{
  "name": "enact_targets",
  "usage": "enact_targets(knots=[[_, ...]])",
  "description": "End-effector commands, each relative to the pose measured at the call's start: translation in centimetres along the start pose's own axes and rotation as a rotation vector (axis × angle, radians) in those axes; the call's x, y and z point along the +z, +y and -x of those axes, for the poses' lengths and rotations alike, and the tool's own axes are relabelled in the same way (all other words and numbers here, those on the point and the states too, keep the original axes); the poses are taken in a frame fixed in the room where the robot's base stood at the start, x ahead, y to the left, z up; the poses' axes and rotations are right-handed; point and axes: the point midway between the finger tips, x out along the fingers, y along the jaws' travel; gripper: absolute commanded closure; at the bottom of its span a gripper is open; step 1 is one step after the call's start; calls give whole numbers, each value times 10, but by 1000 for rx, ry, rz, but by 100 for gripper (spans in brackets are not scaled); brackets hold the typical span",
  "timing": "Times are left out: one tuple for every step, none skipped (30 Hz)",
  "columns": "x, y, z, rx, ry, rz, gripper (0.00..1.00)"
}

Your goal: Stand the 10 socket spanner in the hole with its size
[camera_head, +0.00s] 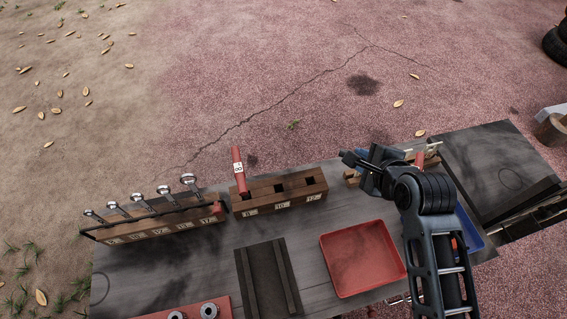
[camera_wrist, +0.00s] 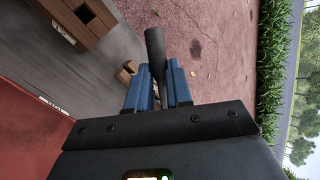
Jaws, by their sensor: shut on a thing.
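My gripper (camera_head: 366,158) is at the right of the bench, above and beyond the red tray. In the wrist view its blue fingers (camera_wrist: 159,72) are shut on a dark cylindrical piece, which I take to be the socket spanner (camera_wrist: 155,45). Its dark end (camera_head: 347,157) also shows in the head view, pointing left; the rest is hidden. A wooden block (camera_head: 264,197) with holes stands to the left of the gripper, apart from it. A red-handled tool (camera_head: 238,172) stands slightly tilted in its left hole; the middle and right holes look empty.
A long wooden rack (camera_head: 165,229) with several ring-ended spanners is at the left. A red tray (camera_head: 350,287), a dark railed board (camera_head: 259,285) and a red mat with sockets (camera_head: 222,305) lie in front. Another wooden piece and a blue tray (camera_head: 470,238) are partly behind my arm.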

Motion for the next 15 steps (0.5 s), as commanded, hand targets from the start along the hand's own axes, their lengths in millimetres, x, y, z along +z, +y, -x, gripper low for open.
enact_targets(knots=[[11, -1, -3, 41, -13, 101, 100], [17, 1, -4, 70, -18, 173, 100], [25, 3, -6, 106, -24, 276, 100], [32, 5, -7, 130, -26, 358, 100], [37, 6, -8, 151, -27, 441, 100], [45, 9, -9, 174, -27, 557, 100], [50, 11, -9, 188, -27, 644, 100], [56, 13, -10, 197, -26, 733, 100], [63, 16, -11, 202, -24, 854, 100], [68, 18, -11, 201, -22, 944, 100], [74, 20, -12, 194, -20, 1034, 100], [81, 22, -12, 179, -18, 1153, 100], [86, 25, -13, 162, -18, 1240, 100], [91, 26, -13, 142, -16, 1324, 100], [99, 29, -13, 106, -18, 1433, 100]])
